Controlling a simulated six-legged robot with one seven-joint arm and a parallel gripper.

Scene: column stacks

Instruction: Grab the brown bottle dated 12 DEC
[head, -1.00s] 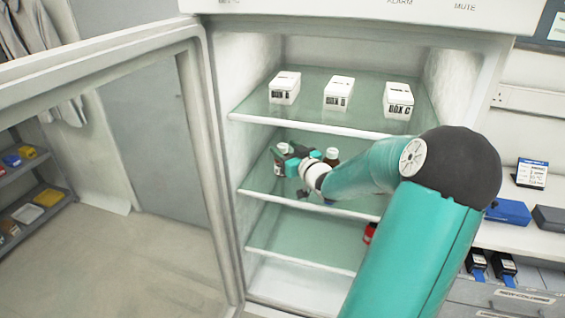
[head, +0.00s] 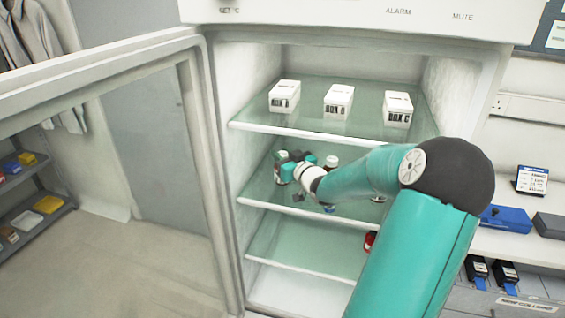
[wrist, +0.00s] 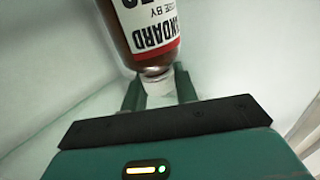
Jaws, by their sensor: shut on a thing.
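A brown bottle (wrist: 118,45) with a white label and a red band fills the top of the wrist view. Its label shows "STANDARD" and "USE BY" upside down; the date is cut off and cannot be read. My gripper (wrist: 160,88) is shut on this bottle at its white cap (wrist: 158,84). In the head view my gripper (head: 292,168) is on the middle shelf, beside a small labelled bottle (head: 279,165) at its left. A second bottle with a white cap (head: 331,161) stands behind my wrist, partly hidden.
The middle glass shelf (head: 262,199) lies under my gripper. Three white boxes stand on the upper shelf (head: 290,130). A red item (head: 369,241) sits lower down, partly behind my arm. The open fridge door (head: 205,180) stands at the left.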

